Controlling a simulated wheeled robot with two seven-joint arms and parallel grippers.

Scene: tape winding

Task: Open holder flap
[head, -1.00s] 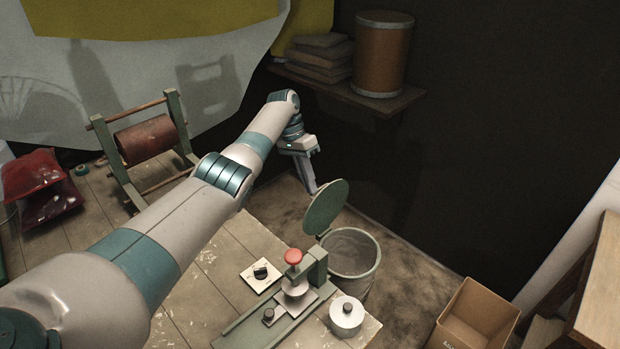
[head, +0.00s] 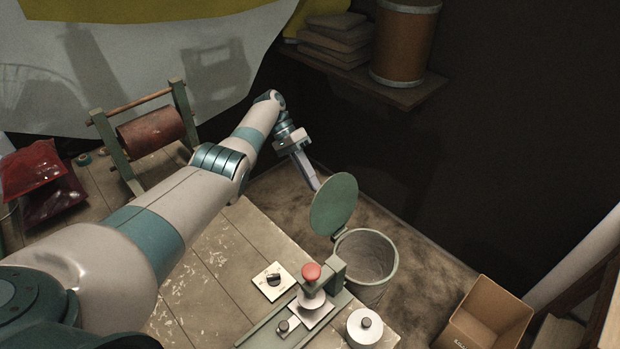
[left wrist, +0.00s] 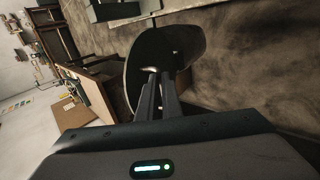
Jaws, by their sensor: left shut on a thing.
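The round green flap (head: 334,204) stands raised on its hinge at the left rim of the grey holder bin (head: 382,270), whose mouth is uncovered. My left gripper (head: 315,184) is at the flap's upper left edge, its fingers shut on that edge. In the left wrist view the fingers (left wrist: 158,84) are close together against the dark flap (left wrist: 190,45). The gripped edge is partly hidden by the fingers there. My right gripper is in neither view.
A green device with a red knob (head: 311,271) and a white cylinder (head: 364,328) stand on the worktable near the bin. A cardboard box (head: 488,312) is at the lower right. A shelf (head: 412,95) with a drum is on the dark wall behind.

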